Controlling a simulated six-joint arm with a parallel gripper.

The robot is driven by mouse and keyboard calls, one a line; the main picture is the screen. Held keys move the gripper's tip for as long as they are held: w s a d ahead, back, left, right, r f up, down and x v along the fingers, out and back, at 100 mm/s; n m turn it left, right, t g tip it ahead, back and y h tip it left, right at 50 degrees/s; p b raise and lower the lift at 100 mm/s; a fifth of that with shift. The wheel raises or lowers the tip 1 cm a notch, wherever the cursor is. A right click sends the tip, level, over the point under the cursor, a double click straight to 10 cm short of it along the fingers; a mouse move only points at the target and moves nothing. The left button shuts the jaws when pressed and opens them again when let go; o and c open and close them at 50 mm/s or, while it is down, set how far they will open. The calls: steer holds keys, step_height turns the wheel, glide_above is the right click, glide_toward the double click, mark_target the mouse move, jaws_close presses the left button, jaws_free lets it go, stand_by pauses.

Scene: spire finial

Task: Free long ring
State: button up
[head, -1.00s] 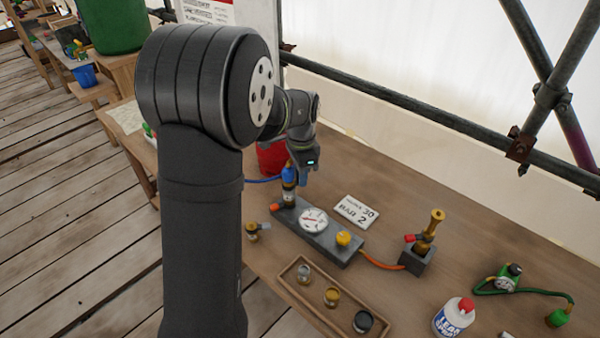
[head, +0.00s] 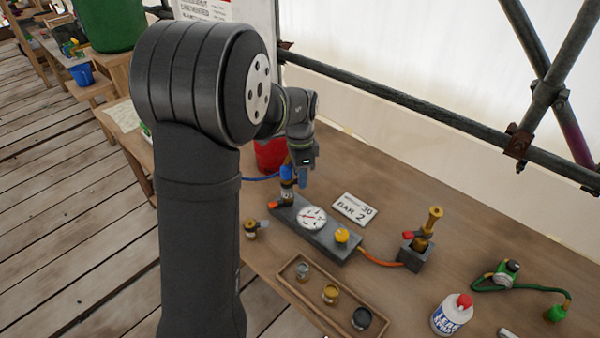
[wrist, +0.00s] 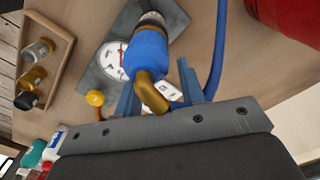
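A blue sleeve with a brass elbow (wrist: 148,58) stands on the left end of the grey gauge block (head: 328,245). It also shows in the head view (head: 287,171), with a blue hose running off behind it. My gripper (wrist: 160,92) has its two blue fingers apart, with the brass elbow between them in the wrist view. A gap shows beside the elbow, so the fingers do not look closed on it. In the head view one finger (head: 303,180) hangs just right of the fitting. I cannot tell which part is the long ring.
The block carries a dial (head: 312,218) and a yellow knob (head: 342,235). A tray (head: 290,283) holds small fittings in front.

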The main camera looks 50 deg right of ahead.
step_height(320, 180, up, 17)
steer(key=shift+r, duration=0.2)
stand_by(0.5)
steer(key=shift+f, duration=0.15)
stand_by(0.3)
step_height(320, 180, down, 17)
steer(key=shift+f, duration=0.1)
stand_by(0.5)
